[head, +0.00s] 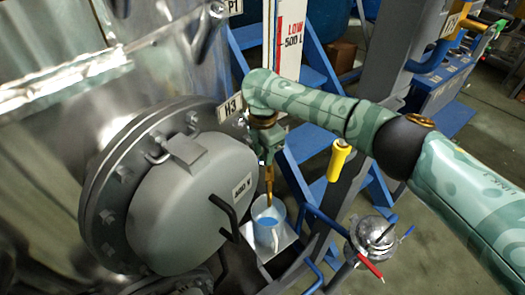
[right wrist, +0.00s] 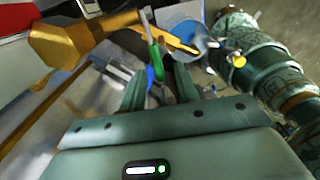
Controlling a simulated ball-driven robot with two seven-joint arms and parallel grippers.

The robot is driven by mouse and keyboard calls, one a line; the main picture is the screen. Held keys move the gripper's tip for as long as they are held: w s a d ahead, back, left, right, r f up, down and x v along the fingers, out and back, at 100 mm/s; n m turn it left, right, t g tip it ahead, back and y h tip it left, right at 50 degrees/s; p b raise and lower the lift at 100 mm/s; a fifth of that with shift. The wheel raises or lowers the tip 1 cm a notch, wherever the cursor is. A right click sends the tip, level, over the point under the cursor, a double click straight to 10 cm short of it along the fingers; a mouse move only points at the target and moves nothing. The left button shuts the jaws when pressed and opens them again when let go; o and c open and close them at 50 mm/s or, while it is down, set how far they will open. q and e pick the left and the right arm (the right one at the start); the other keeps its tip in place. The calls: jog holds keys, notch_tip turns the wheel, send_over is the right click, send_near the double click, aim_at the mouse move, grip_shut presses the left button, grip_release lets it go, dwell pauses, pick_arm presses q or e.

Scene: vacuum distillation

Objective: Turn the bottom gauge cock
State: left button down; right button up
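The gauge cock's lever (right wrist: 155,58), green with a blue part below it, shows in the right wrist view beside thick brass fittings (right wrist: 70,45). My right gripper (right wrist: 160,88) has its two fingers apart, with the lever appearing between or just beyond them; I cannot tell whether they touch it. In the head view my right gripper (head: 268,140) is at the lower end of the gauge, below its scale board (head: 291,35), and covers most of the cock. A thin brass spout (head: 269,185) hangs below it. My left gripper is not in view.
A clear beaker (head: 268,222) with blue liquid stands under the spout on a pale plate (head: 262,247). A large grey flanged manway (head: 180,200) is close on the left. A yellow handle (head: 340,160) and a steel valve (head: 372,237) with red and blue levers are to the right.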

grip_shut()
jog(key=shift+r+y+p, duration=0.3)
jog(key=shift+w+d+r+g+y, duration=0.15)
jog(key=shift+g+y, duration=0.15)
jog(key=shift+g, duration=0.1)
grip_release()
jog(key=shift+p, duration=0.3)
jog(key=r, duration=0.2)
jog(key=r+p, duration=0.1)
jog(key=r, duration=0.2)
jog(key=r+p, duration=0.1)
jog(key=r, duration=0.1)
jog(key=shift+w+d+r, duration=0.2)
jog(key=shift+w+d, duration=0.05)
jog(key=shift+d, duration=0.15)
